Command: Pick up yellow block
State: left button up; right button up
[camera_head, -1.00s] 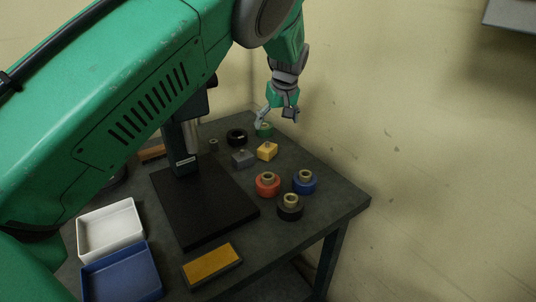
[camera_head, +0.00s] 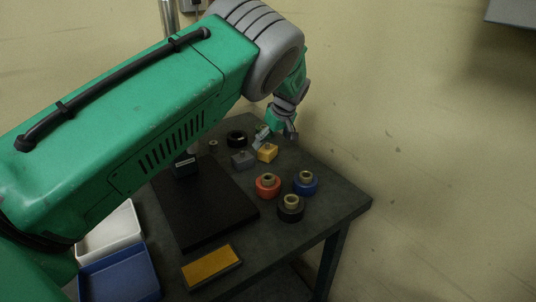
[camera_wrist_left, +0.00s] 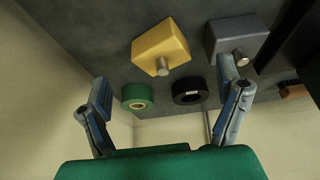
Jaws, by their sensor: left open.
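The yellow block (camera_head: 267,153) lies on the dark bench top, with a small metal stud on it. In the left wrist view the yellow block (camera_wrist_left: 161,44) is at the top, ahead of and between the fingers. My left gripper (camera_head: 276,136) is open and empty, just beyond and above the block in the head view. In the left wrist view its fingers (camera_wrist_left: 165,95) are spread wide, and neither seems to touch the block. My right gripper is not in view.
A grey block (camera_head: 243,159) sits close left of the yellow one. A black ring (camera_head: 237,137) is behind. A green ring (camera_wrist_left: 137,95) is near the fingers. Red (camera_head: 267,186), blue (camera_head: 305,183) and black (camera_head: 291,208) spools stand nearer the front. A wall rises behind the bench.

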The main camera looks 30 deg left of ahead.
aim_at(268, 147)
pick_arm(q)
jog(key=x, duration=0.4)
jog(key=shift+w+a+f, duration=0.15)
jog(key=shift+a, duration=0.15)
grip_shut()
